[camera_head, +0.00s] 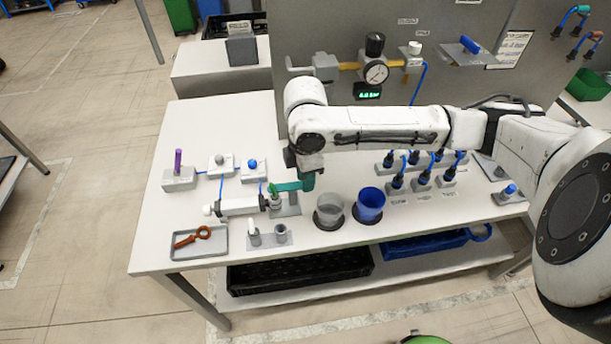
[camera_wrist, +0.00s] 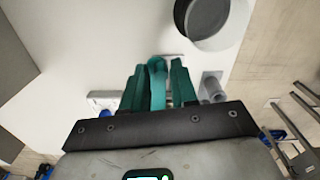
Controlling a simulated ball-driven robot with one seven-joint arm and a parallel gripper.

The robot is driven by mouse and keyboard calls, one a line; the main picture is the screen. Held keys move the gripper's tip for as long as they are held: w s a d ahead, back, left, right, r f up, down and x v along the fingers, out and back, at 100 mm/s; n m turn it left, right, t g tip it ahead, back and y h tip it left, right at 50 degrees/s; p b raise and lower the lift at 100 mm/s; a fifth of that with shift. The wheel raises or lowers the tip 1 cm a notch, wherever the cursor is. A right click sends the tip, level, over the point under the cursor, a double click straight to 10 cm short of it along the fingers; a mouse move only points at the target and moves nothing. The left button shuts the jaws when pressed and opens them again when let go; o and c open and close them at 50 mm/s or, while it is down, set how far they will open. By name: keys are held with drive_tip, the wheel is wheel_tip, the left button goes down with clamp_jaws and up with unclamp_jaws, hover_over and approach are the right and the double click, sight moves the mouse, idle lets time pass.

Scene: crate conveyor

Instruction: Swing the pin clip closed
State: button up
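My gripper (camera_head: 308,182) hangs below the wrist over the bench, just right of the small cylinder (camera_head: 240,206) and its grey bracket (camera_head: 284,208). In the head view a teal piece (camera_head: 287,187) reaches left from the fingers to the bracket, over the cylinder's end. The clip's hinge is hidden.
A shallow tray (camera_head: 215,252) with a brown-orange tool (camera_head: 192,237) lies at the front left. A clear cup (camera_head: 330,208) and a blue cup (camera_head: 371,203) stand to the right of the bracket. A grey fixture with a white post (camera_head: 254,230) stands in front.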

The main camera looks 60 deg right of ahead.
drive_tip(key=shift+o, duration=1.2)
wheel_tip(320, 180, up, 11)
drive_tip(key=shift+f, duration=0.15)
